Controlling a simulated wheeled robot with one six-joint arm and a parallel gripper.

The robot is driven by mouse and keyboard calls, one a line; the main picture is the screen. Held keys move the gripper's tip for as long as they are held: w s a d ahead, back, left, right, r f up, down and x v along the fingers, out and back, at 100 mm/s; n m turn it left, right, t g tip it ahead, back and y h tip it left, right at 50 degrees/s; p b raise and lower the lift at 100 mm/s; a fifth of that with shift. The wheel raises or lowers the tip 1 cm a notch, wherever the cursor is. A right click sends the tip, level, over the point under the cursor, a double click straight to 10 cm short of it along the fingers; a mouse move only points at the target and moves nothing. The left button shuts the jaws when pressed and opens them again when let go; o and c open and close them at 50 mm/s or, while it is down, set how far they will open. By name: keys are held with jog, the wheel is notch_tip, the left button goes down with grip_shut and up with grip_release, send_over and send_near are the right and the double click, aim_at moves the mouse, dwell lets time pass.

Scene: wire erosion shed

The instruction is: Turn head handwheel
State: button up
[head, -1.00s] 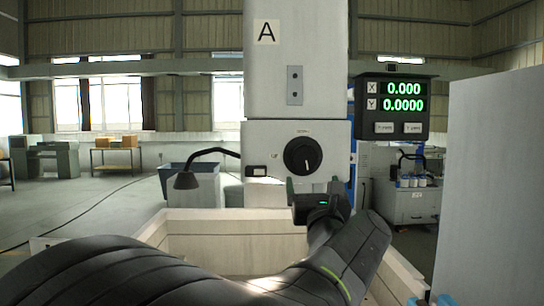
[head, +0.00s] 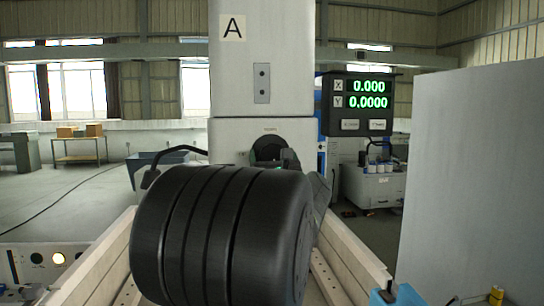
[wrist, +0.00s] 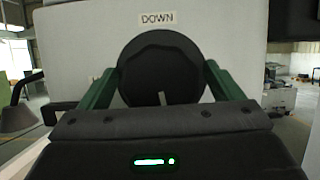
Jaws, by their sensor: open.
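The head handwheel is a round black knob (wrist: 160,60) on the front of the white machine head. In the wrist view a pale mark shows on its lower face, and a label reading DOWN sits above it. My gripper (wrist: 158,82) is open, its green fingers on either side of the knob. Whether they touch it cannot be told. In the head view the handwheel (head: 268,149) is partly hidden by my gripper and arm.
A readout box (head: 356,103) showing X 0.000 and Y 0.0000 hangs right of the head. A black bent lamp (head: 150,177) is at the left. Pale tank walls (head: 350,262) lie below, and a large grey panel (head: 470,170) stands at the right.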

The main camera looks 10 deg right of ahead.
jog(key=shift+c, duration=0.2)
jog(key=c, duration=1)
jog(key=shift+o, duration=0.2)
jog(key=shift+f+n+b, duration=0.1)
jog(key=shift+n+b, duration=0.2)
jog(key=shift+n, duration=0.2)
jog(key=n+y+b, duration=0.2)
jog(key=n+y, duration=0.1)
jog(key=n, duration=0.2)
jog(key=shift+b, duration=0.3)
jog(key=n+g+y+b, duration=0.1)
jog(key=n, duration=0.2)
jog(key=n+g+y+b, duration=0.1)
jog(key=n+y, duration=0.1)
jog(key=n, duration=0.2)
jog(key=shift+n+g, duration=0.3)
jog(key=n+g, duration=0.1)
jog(key=n, duration=0.2)
jog(key=n+g+y+b, duration=0.1)
jog(key=n, duration=0.2)
jog(key=shift+n+g+h, duration=0.3)
jog(key=shift+n+g, duration=0.6)
jog(key=shift+n, duration=1.3)
